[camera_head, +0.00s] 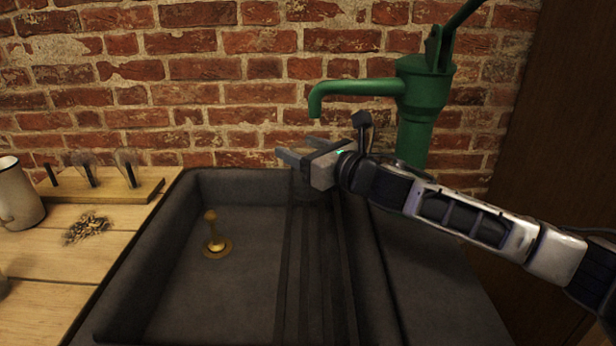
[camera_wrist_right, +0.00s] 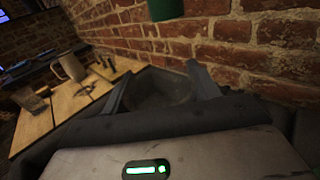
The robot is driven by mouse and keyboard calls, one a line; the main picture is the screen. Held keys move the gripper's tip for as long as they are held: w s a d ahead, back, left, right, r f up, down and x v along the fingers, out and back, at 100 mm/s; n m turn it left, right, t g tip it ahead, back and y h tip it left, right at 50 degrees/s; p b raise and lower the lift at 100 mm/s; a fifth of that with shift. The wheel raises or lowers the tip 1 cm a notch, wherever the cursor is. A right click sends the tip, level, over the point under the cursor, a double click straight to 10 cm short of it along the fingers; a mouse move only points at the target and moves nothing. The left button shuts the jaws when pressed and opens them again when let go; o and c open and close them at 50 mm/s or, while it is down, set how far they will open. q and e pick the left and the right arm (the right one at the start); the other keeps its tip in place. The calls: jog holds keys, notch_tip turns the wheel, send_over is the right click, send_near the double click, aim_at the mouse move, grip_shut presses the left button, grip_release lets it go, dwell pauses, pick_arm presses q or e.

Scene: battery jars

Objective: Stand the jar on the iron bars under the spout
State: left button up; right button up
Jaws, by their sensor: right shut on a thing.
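My right gripper (camera_head: 298,151) is over the back of the sink, below the spout (camera_head: 350,87) in the head view. Its fingers are apart and closed around a dark, see-through jar (camera_wrist_right: 160,88), which shows between them in the right wrist view. In the head view the jar is hardly visible against the dark sink. The iron bars (camera_head: 318,275) run front to back across the sink, beneath the gripper. I cannot tell whether the jar's base touches them. The spout's green end (camera_wrist_right: 166,9) shows above the jar in the right wrist view. My left gripper is not in view.
The dark sink (camera_head: 185,250) holds a brass plug (camera_head: 212,235) left of the bars. The green pump (camera_head: 422,100) stands behind my right arm, near the brick wall (camera_head: 200,100). A pale mug (camera_head: 20,195) and a wooden rack (camera_head: 110,190) stand at the left.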

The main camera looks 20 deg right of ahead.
jog(key=shift+w+d+f, duration=0.3)
jog(key=shift+w+f, duration=0.05)
jog(key=shift+f, duration=0.2)
jog(key=shift+w+d+f, duration=0.3)
jog(key=shift+w+f, duration=0.05)
jog(key=shift+f, duration=0.2)
jog(key=shift+w+d+f+b, duration=0.1)
jog(key=shift+f+b, duration=0.4)
jog(key=shift+f, duration=1.15)
jog(key=o, duration=1.1)
jog(key=shift+o, duration=0.2)
jog(key=b+v, duration=0.1)
jog(key=v, duration=1.1)
jog(key=shift+b, duration=0.3)
